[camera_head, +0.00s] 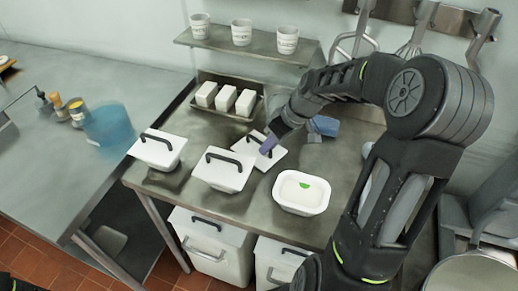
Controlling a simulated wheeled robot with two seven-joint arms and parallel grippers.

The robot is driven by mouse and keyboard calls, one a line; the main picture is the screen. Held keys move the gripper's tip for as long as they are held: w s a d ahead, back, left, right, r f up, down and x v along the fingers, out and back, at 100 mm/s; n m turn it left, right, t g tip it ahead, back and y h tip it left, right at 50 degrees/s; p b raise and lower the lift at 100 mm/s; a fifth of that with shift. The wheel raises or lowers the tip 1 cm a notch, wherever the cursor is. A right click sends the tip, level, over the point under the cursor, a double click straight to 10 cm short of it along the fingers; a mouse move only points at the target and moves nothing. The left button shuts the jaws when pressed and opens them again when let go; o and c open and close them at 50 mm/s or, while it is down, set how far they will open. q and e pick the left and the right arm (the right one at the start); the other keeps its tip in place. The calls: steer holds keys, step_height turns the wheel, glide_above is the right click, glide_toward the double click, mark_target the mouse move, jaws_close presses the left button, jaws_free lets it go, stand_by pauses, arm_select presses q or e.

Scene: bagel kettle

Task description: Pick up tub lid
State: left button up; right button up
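A white tub lid (274,158) with a black bar handle is at the middle of the steel table, behind the uncovered tub. My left gripper is not in view.
A steel tray (224,112) with several white blocks stands behind the lids, below a shelf (212,42) of white cups. A blue object (324,125) lies right of the tray. White bins (214,250) stand below. A blue translucent container (109,126) sits on the left counter.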

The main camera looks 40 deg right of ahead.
jaws_close()
stand_by(0.3)
step_height(320, 180, up, 18)
steer(key=b, duration=0.2)
stand_by(0.7)
stand_by(0.5)
